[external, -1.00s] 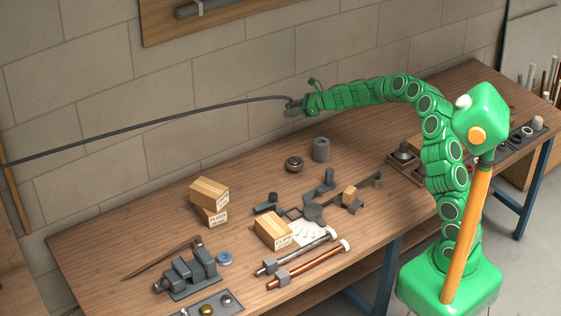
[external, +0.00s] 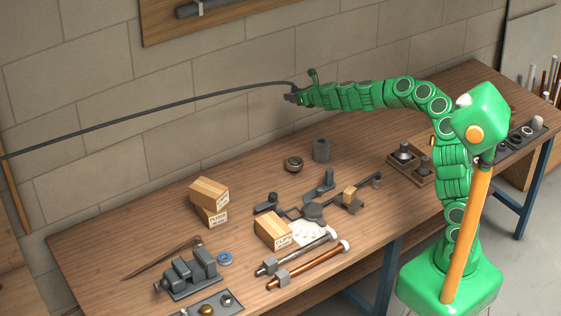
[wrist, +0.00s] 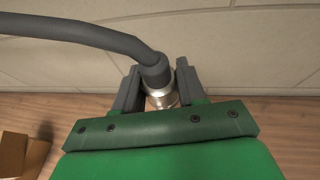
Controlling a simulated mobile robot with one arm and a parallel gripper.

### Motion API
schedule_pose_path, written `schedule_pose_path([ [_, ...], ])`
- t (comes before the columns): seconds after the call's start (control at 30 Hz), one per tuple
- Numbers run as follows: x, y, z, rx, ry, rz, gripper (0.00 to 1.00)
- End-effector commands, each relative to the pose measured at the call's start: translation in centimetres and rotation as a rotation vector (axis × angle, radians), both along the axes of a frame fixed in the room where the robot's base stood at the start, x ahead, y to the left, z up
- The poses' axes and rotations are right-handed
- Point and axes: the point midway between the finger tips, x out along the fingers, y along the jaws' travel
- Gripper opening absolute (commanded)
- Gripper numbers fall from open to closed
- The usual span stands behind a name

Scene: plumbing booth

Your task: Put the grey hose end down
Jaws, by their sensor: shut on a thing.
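The grey hose (external: 150,116) runs from the left edge of the external view across the wall to my gripper (external: 292,96). In the wrist view the hose (wrist: 85,30) bends down into a dark cuff with a shiny metal fitting. My gripper (wrist: 157,85) is shut on this hose end, with one jaw on each side of it. In the external view the hose end is held up above the back part of the workbench (external: 130,225), near the wall. The tip of the fitting is partly hidden by my gripper.
A vise (external: 188,274), a second box (external: 273,230) and pipes (external: 310,265) lie nearer the front. The back left of the bench is clear.

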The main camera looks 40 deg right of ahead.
Motion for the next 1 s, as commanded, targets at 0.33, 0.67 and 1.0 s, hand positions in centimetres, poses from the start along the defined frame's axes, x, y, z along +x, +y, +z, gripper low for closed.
schedule_pose_path([
  [0.33,-0.9,5.1,0.8,-0.007,0.001,-0.108,0.10],
  [0.67,-3.2,13.9,0.7,-0.007,-0.001,-0.168,0.10],
  [1.0,-8.1,25.6,-1.3,-0.008,-0.001,-0.187,0.10],
])
